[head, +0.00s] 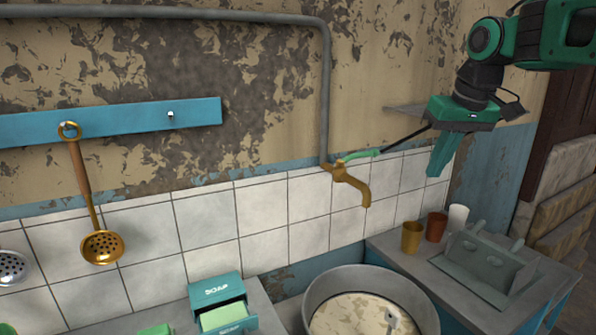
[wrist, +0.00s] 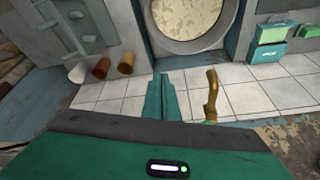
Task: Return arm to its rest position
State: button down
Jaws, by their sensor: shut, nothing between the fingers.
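My arm comes in from the upper right in the head view. My green gripper (head: 437,168) hangs with its fingers pointing down, in front of the tiled wall, right of the brass tap (head: 350,186) and above the cups. The fingers are together and hold nothing. In the wrist view the shut fingers (wrist: 163,85) show at the centre, and the tap (wrist: 211,96) is just right of them, apart from them.
An orange cup (head: 411,238), a brown cup (head: 436,227) and a white cup (head: 458,217) stand on the right counter beside a grey rack (head: 488,262). A soap box (head: 217,291) is at lower left. A skimmer (head: 102,247) hangs on the wall.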

jog(key=s+d+f+m+g, duration=0.1)
jog(key=s+d+f+m, duration=0.1)
jog(key=s+f, duration=0.5)
jog(key=s+d+f+m+g, duration=0.1)
jog(key=s+d+f+m, duration=0.2)
jog(key=s+f, duration=0.5)
jog(key=s+d+f+m+g, duration=0.1)
jog(key=s+d+f, duration=0.4)
jog(key=s, duration=1)
notch_tip(320, 180, down, 3)
jog(key=shift+s+f+m+g+h, duration=0.1)
jog(key=shift+s+m+g+h, duration=0.25)
jog(key=shift+m, duration=0.45)
jog(key=shift+w, duration=0.1)
jog(key=shift+w+f, duration=0.15)
jog(key=shift+w, duration=0.45)
